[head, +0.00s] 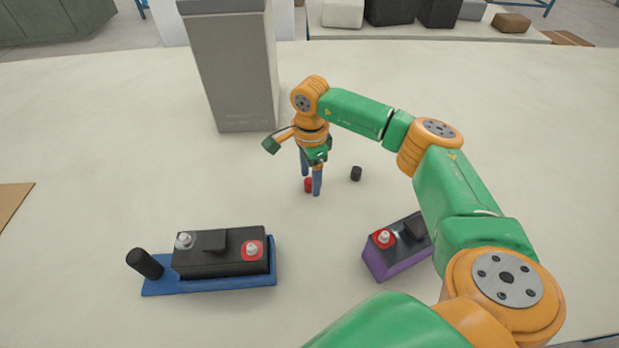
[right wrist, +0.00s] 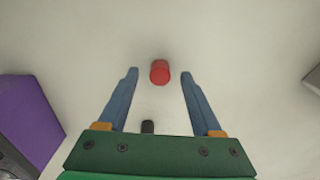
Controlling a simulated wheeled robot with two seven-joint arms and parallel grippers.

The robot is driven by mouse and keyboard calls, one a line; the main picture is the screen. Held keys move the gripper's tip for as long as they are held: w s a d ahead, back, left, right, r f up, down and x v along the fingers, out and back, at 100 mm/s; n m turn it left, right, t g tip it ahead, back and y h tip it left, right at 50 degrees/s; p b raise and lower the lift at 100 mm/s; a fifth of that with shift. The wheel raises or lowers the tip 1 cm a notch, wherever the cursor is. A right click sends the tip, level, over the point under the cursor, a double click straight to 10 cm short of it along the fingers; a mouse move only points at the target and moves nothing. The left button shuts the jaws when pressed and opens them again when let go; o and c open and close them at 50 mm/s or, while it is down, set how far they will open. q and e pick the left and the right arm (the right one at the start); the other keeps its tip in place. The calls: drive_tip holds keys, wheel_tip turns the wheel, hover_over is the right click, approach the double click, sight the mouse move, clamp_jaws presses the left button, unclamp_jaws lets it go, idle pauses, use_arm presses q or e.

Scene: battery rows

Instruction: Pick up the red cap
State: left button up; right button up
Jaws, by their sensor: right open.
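The red cap (head: 308,185) is a small red cylinder on the pale table near the middle of the head view, partly hidden by a finger. My right gripper (head: 312,182) points down over it, open, with its blue fingers on either side of the cap. In the right wrist view the red cap (right wrist: 159,72) lies between the tips of the open gripper (right wrist: 159,76), with gaps on both sides. Whether the fingertips touch the table I cannot tell. My left gripper is not in view.
A black cap (head: 356,173) stands right of the gripper. A black battery on a blue tray (head: 210,288) is at the front left, beside a black cylinder (head: 145,263). A purple-based battery (head: 383,262) is at the right, under my arm. A grey column (head: 236,75) rises behind.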

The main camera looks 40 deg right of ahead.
clamp_jaws()
drive_tip(key=shift+r, duration=0.15)
